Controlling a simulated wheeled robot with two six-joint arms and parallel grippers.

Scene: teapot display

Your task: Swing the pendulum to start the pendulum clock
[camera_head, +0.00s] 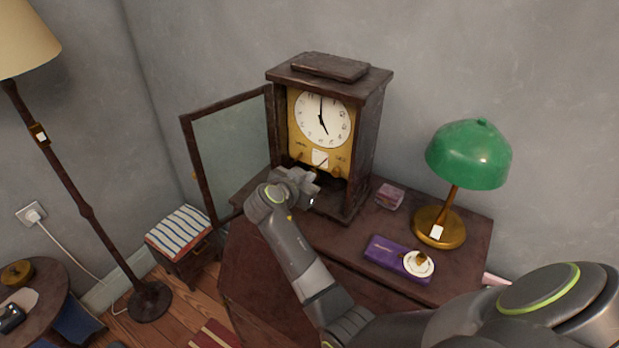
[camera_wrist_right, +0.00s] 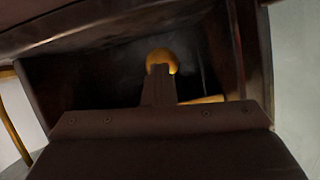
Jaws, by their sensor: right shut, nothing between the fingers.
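The dark wooden pendulum clock (camera_head: 374,110) stands on the cabinet, its dial (camera_head: 322,118) reading about five o'clock. Its glass door (camera_head: 235,150) is swung open to the left. My right gripper (camera_head: 314,182) is at the clock's lower opening and hides part of it. In the right wrist view my shut, empty fingers (camera_wrist_right: 160,88) point into the dark case. A round golden pendulum bob (camera_wrist_right: 162,58) shows just beyond the fingertips, partly covered by them. I cannot tell whether they touch. My left gripper is not in view.
A green lamp (camera_head: 468,155) stands on the cabinet right of the clock. A small box (camera_head: 390,196) and a purple box (camera_head: 385,254) with a round white-and-gold item (camera_head: 418,263) lie nearby. A striped stool (camera_head: 180,232) and floor lamp (camera_head: 85,212) stand left.

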